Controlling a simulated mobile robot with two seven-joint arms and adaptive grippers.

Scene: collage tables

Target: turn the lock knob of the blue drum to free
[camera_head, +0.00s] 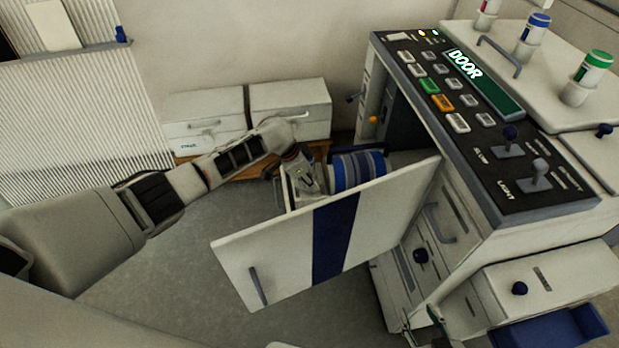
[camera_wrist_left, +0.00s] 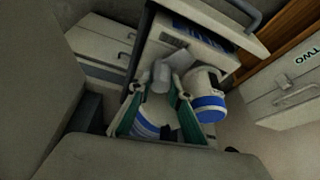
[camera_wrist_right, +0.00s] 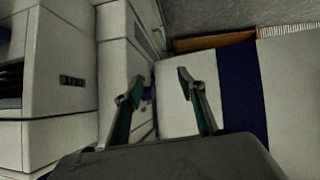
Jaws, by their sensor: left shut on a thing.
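The blue drum (camera_head: 357,170), banded blue and grey, lies on its side behind the open door panel in the head view. My left gripper (camera_head: 306,180) is at its left end. In the left wrist view, my left gripper (camera_wrist_left: 166,88) is shut on a grey knob (camera_wrist_left: 163,72); its setting cannot be read. Blue and white banded parts show between the fingers (camera_wrist_left: 146,129) and to their right (camera_wrist_left: 208,104); I cannot tell how they join. My right gripper (camera_wrist_right: 160,85) is open and empty in the right wrist view, facing the door panel.
The white door panel (camera_head: 275,250) with a blue stripe stands open in front of the drum. The machine's control panel (camera_head: 480,130) shows "DOOR" lit. White drawer boxes (camera_head: 290,105) stand behind the left arm. A blue tray (camera_head: 545,332) sits at lower right. Floor at left is clear.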

